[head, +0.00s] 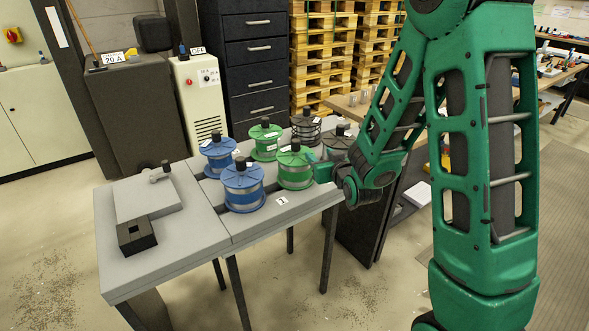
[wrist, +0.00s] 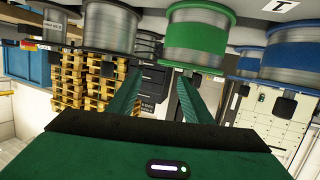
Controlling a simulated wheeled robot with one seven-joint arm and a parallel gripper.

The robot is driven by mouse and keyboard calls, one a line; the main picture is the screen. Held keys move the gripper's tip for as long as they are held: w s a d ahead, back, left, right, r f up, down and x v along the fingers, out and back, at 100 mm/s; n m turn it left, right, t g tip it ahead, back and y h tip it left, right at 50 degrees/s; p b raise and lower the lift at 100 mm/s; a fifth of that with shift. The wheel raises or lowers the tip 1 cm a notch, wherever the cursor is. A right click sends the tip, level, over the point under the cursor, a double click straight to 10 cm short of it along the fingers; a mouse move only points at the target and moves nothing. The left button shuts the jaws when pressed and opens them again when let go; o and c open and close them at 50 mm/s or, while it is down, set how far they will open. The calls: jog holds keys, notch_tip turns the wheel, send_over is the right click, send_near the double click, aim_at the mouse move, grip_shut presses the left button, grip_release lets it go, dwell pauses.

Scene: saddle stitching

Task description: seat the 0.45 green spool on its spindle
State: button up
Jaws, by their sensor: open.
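Two green-flanged spools of grey wire stand on the table: a front one (head: 294,176) and one behind it (head: 265,147). Their size labels are too small to read, so I cannot tell which is 0.45. Each has a black knob on top. My gripper (head: 318,168) is at the right side of the front green spool, partly hidden by my arm. In the wrist view, which appears upside down, my gripper (wrist: 155,95) is open with nothing between its fingers. A green spool (wrist: 197,42) stands just beyond the fingertips, its knob near the right finger. I cannot make out an empty spindle.
Blue spools (head: 243,192) (head: 217,155) stand to the left, grey-black spools (head: 306,130) (head: 338,142) behind and right, close to the green ones. A grey block (head: 146,198) and black box (head: 137,235) sit at the table's left.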

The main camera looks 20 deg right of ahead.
aim_at(298, 146)
jog(key=a+t, duration=0.1)
jog(key=a+t+y, duration=0.1)
jog(key=a, duration=0.1)
jog(key=w+a+t, duration=0.1)
jog(key=a, duration=0.1)
jog(key=shift+w+r+n+y, duration=0.1)
jog(key=shift+r+n+y, duration=0.2)
jog(key=shift+r, duration=0.1)
jog(key=shift+w+a+r, duration=0.1)
jog(key=shift+w+a, duration=0.05)
jog(key=shift+w, duration=1.6)
jog(key=shift+w+a+r, duration=0.1)
jog(key=shift+w+a, duration=0.1)
jog(key=shift+w, duration=1.55)
jog(key=shift+w+a+r, duration=0.1)
jog(key=shift+w+a, duration=0.05)
jog(key=shift+w, duration=1.6)
jog(key=shift+c, duration=0.7)
jog(key=shift+f, duration=0.1)
grip_shut()
